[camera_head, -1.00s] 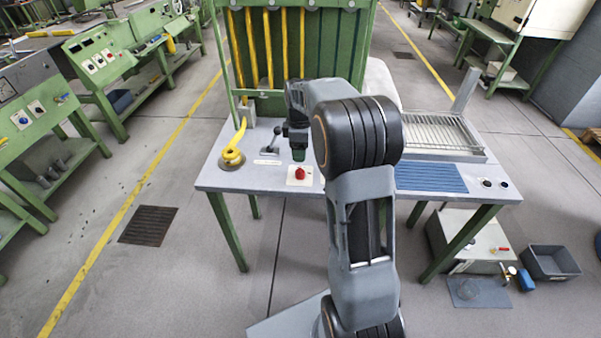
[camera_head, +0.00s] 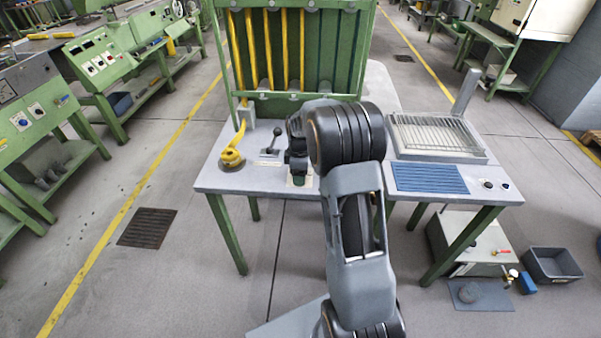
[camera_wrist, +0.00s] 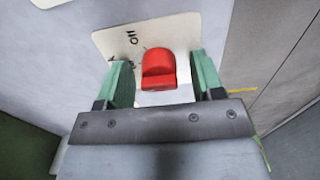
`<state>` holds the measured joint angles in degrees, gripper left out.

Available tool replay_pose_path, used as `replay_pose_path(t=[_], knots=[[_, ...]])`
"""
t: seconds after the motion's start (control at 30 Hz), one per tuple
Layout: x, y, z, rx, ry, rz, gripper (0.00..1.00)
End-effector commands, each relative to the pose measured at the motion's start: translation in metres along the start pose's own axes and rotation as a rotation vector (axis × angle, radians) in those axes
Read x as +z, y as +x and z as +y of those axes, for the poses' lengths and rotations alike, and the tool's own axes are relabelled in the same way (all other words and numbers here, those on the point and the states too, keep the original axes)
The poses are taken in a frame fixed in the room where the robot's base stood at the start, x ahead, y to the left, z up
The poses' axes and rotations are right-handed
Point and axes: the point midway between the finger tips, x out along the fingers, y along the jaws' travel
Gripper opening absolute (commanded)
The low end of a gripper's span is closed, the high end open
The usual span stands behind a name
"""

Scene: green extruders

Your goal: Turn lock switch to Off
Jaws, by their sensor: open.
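The lock switch is a red knob (camera_wrist: 158,68) on a white label plate (camera_wrist: 112,42). Part of the lettering on the plate shows and looks like "Off" or "On", turned sideways. In the wrist view my gripper (camera_wrist: 160,85) is open, with one green finger on each side of the red knob and a visible gap to each. In the head view my gripper (camera_head: 298,178) is over the front of the table (camera_head: 235,180) and covers the knob. Whether the fingers reach down around the knob's full depth cannot be told.
Left of my gripper are a yellow handle (camera_head: 231,157) and a black-knobbed lever (camera_head: 274,140). A green frame with yellow bars (camera_head: 300,50) stands behind. To the right are a blue ribbed panel (camera_head: 428,178), two dark buttons (camera_head: 496,185) and a wire-rack tray (camera_head: 437,135).

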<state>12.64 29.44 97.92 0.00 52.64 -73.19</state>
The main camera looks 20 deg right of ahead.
Motion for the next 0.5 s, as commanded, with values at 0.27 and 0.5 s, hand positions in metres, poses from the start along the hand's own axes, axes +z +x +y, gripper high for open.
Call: replay_pose_path(t=[0.27,0.5], knots=[[0.0002,-0.0002,0.0001,0.0,0.0,0.0,0.39],[0.0002,-0.0002,-0.0001,-0.001,0.0,0.0,0.16]])
